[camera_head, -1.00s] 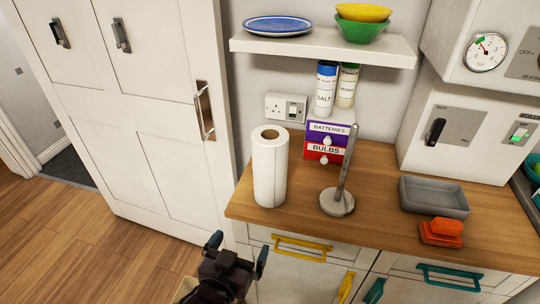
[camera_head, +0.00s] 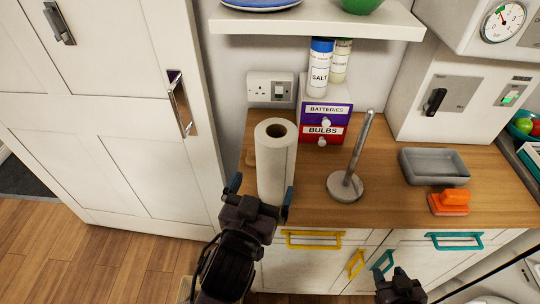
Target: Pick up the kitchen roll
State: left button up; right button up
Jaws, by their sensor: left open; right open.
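The white kitchen roll (camera_head: 276,158) stands upright on the left end of the wooden counter. My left gripper (camera_head: 260,192) is open, with its two blue-tipped fingers to the left and right of the roll's lower part in the picture. I cannot tell whether the fingers touch the roll. The roll's base is hidden behind this gripper. My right gripper (camera_head: 383,262) shows at the bottom edge, in front of the drawers and away from the roll; only part of it is in view.
A grey roll holder (camera_head: 345,187) with an upright rod stands right of the roll. A small batteries and bulbs drawer box (camera_head: 325,118) is behind. A grey tray (camera_head: 434,167) and orange brush (camera_head: 449,202) lie further right. A shelf (camera_head: 315,24) overhangs the back.

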aim_at(270, 164)
pick_arm(q)
jog(key=shift+n, duration=0.3)
jog(key=x, duration=0.5)
jog(key=shift+a+r, duration=0.1)
jog(key=shift+a, duration=0.15)
jog(key=shift+w+d, duration=0.15)
jog(key=shift+w, duration=0.5)
jog(key=x, duration=0.2)
jog(key=p+x, duration=0.1)
jog(key=x, duration=0.1)
jog(key=shift+f, duration=0.3)
jog(key=shift+w, duration=0.5)
pick_arm(e)
jog(key=shift+w+a+r, duration=0.15)
jog(key=shift+w+r, duration=0.1)
jog(key=shift+r, duration=0.35)
pick_arm(q)
jog(key=shift+c, duration=0.5)
